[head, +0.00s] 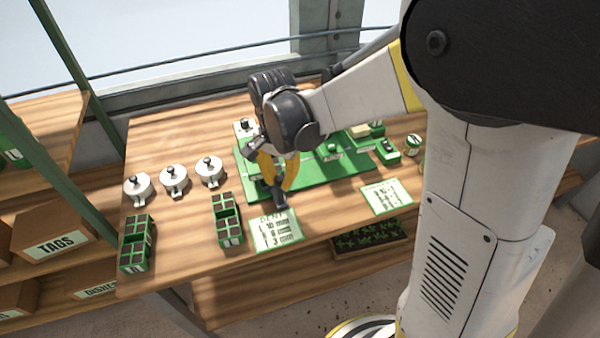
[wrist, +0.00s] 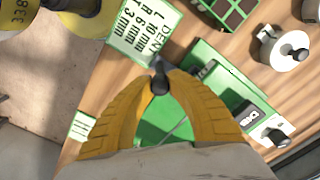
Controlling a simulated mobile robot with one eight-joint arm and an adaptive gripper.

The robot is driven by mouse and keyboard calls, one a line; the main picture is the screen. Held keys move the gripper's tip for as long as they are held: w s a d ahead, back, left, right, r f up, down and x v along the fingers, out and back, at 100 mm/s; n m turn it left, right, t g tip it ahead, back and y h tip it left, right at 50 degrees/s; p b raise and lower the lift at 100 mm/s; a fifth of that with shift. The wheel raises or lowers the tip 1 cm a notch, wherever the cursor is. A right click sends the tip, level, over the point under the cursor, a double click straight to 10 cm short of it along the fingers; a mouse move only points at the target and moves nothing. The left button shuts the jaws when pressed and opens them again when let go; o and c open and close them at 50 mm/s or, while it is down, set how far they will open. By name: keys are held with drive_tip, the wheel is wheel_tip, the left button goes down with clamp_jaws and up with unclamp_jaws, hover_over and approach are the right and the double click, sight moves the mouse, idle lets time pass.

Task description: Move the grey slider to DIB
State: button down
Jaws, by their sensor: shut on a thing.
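My gripper (head: 278,188) has its yellow fingers closed over the front left part of the green seeder panel (head: 325,178). In the wrist view the fingertips (wrist: 160,82) meet around a dark grey knob (wrist: 160,85), which looks like the grey slider. In the head view a dark grey piece (head: 280,201) shows just below the fingertips. The fingers and wrist cover much of the slider and its track. I cannot read which mark is DIB.
A printed card (head: 276,231) lies just in front of the fingers, another card (head: 386,197) to the right. Green seed trays (head: 229,232) (head: 136,256) and several white lidded pots (head: 174,180) stand left. A green box (head: 386,152) stands right. Bare wood shows between them.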

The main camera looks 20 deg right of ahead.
drive_tip(key=a, duration=0.4)
drive_tip(key=c, duration=1.6)
unclamp_jaws()
drive_tip(key=o, duration=0.4)
drive_tip(key=shift+a, duration=0.15)
drive_tip(key=shift+c, duration=0.2)
wheel_tip(320, 180, up, 12)
